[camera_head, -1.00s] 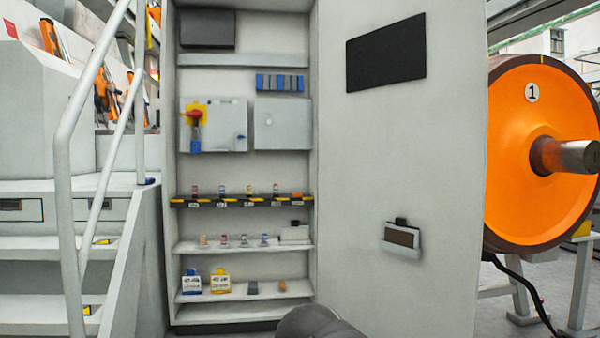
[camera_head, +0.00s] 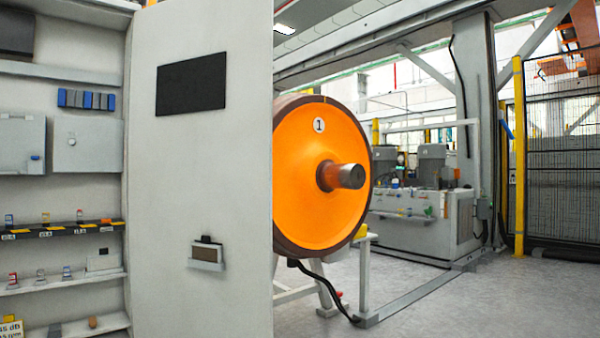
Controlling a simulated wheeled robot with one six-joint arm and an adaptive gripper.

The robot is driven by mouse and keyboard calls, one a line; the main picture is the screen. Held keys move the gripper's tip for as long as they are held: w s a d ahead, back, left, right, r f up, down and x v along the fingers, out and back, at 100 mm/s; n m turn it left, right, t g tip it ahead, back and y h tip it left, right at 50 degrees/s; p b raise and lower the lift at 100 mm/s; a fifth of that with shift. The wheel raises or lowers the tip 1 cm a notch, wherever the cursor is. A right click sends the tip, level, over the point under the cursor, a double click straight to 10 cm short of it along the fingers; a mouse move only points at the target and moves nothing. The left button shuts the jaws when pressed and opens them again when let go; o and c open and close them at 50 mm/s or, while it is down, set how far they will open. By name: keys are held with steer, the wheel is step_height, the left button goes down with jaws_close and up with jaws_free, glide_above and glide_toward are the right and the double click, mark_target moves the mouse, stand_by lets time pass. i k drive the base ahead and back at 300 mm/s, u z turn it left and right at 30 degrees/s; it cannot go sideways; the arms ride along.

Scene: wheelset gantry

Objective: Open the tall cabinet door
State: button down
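The tall cabinet (camera_head: 60,172) is at the left, cut off by the frame edge. Its grey door (camera_head: 200,140) stands wide open, swung out to the right of the shelves. The door's inner face carries a black panel (camera_head: 191,84) and a small holder (camera_head: 206,254). Inside the cabinet are grey boxes, a blue-and-grey block row (camera_head: 86,99) and shelves with small items. My gripper is not in view.
A large orange wheel (camera_head: 312,200) marked 1 stands on a stand just right of the door, with a black cable hanging below. Grey machinery (camera_head: 425,215) and a mesh fence (camera_head: 560,150) are farther back. The floor (camera_head: 480,305) at the front right is clear.

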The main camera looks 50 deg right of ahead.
mark_target(201, 155)
steer(key=z, duration=2.1)
steer(key=i, duration=1.65)
steer(key=u, duration=2.1)
